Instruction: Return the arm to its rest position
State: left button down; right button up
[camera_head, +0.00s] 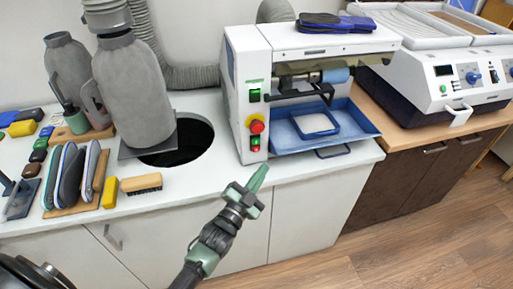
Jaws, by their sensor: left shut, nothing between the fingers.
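My left gripper (258,178) is shut and empty. Its green fingers point up and away, in front of the white machine's lower left corner, near the counter's front edge. My left arm comes in from the bottom of the view. My right gripper does not show. The white machine (243,60) has a red knob on a yellow ring, green buttons and a blue tray (355,115) at its front opening. I cannot tell whether the fingertips touch the machine; they seem apart from it.
A white counter (190,190) holds insoles (68,178) on a wooden rack, a brush (141,184), a yellow block (110,192) and a grey bottle-shaped hood (135,95) beside a dark round hole (190,148). Another machine (445,75) stands on the right cabinet. The wooden floor (400,245) at lower right is clear.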

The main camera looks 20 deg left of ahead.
pick_arm(q)
jog(key=shift+s, duration=0.1)
dwell(0.6)
jog(key=s+a+f+n+g+y, duration=0.1)
jog(key=s+f+g, duration=0.3)
jog(key=f, duration=0.7)
jog(key=s+a+f+n+g, duration=0.1)
jog(key=s+f+n+g, duration=0.1)
jog(key=s+f, duration=0.65)
jog(key=s+f+n+g+y, duration=0.1)
jog(key=s+f+g, duration=0.2)
jog(key=f, duration=1.1)
jog(key=s+a+f+n+g, duration=0.1)
jog(key=s+f+g, duration=0.2)
jog(key=s, duration=0.8)
jog(key=s+a+f+n+g+y, duration=0.1)
jog(key=s+a+f+g, duration=0.1)
jog(key=s+f, duration=0.5)
jog(key=s+a+f+n+g, duration=0.1)
jog(key=s+f+g, duration=0.3)
jog(key=s, duration=1.1)
notch_tip(320, 180, down, 2)
jog(key=shift+a+f+y, duration=0.1)
jog(key=shift+a+y, duration=0.2)
jog(key=shift+y, duration=0.1)
